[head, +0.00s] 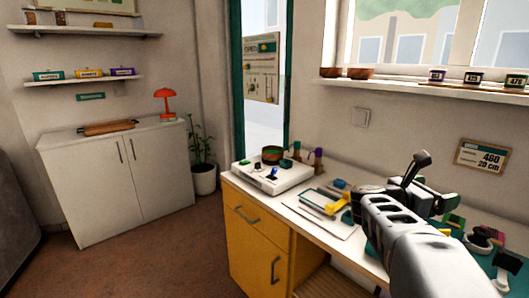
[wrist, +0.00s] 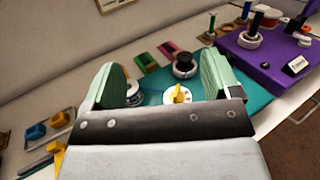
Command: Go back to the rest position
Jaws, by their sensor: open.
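My gripper (head: 413,167) is raised above the right part of the desk in the head view. In the wrist view my gripper (wrist: 160,88) shows two green-padded fingers spread wide apart, with nothing held between them. Beyond the fingers lies a teal mat (wrist: 150,98) with a yellow piece (wrist: 179,95) on it. A black and white round piece (wrist: 185,66) stands just past the yellow piece. The near part of the mat is hidden by my gripper.
A white box (head: 268,178) with small parts stands at the desk's left end. A tray with a yellow piece (head: 333,207) lies beside it. In the wrist view, a purple board (wrist: 262,60) with pegs is at right. The wall sign (head: 482,158) and window sill are behind.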

